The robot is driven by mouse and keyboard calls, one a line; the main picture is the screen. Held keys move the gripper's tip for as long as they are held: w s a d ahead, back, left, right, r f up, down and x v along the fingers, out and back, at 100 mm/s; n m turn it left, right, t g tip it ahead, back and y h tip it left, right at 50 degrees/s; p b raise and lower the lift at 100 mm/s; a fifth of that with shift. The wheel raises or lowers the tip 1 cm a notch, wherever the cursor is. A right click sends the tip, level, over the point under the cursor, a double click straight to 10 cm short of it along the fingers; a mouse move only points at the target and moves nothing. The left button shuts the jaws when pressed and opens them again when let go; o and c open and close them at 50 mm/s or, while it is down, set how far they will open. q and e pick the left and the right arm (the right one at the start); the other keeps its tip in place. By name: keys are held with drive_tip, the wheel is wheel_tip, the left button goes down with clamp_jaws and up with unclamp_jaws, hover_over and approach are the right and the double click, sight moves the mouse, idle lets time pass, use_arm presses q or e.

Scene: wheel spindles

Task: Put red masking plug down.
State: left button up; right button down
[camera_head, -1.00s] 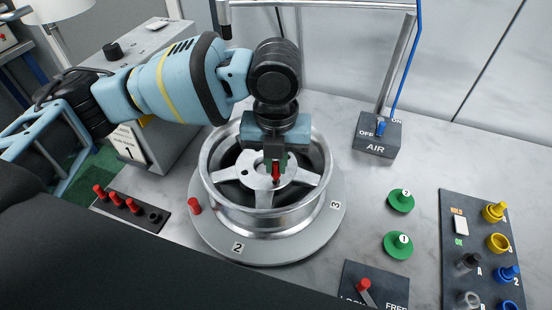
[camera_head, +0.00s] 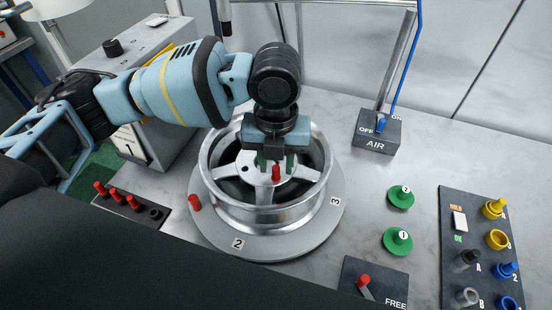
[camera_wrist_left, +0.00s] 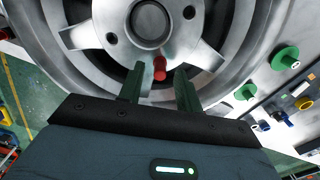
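A red masking plug (camera_head: 276,173) stands on the near side of the hub face of the silver wheel (camera_head: 265,215). Its lower end is hidden, and it appears to sit at one of the ring of holes there. It also shows in the left wrist view (camera_wrist_left: 159,69). My left gripper (camera_head: 276,161) is over the hub, with its green fingers open on either side of the plug; gaps show between plug and fingers in the left wrist view (camera_wrist_left: 160,72). My right gripper is not in view.
The wheel rests on a round grey turntable (camera_head: 239,245), with another red plug (camera_head: 195,203) at its left. A dark rack (camera_head: 155,213) holds several red plugs. Green knobs (camera_head: 398,241), an AIR switch box (camera_head: 377,133) and a dark panel (camera_head: 480,220) stand at right.

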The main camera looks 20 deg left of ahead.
sight(276, 168)
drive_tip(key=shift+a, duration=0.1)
use_arm(q)
drive_tip(key=shift+r, duration=0.6)
wheel_tip(276, 168, up, 12)
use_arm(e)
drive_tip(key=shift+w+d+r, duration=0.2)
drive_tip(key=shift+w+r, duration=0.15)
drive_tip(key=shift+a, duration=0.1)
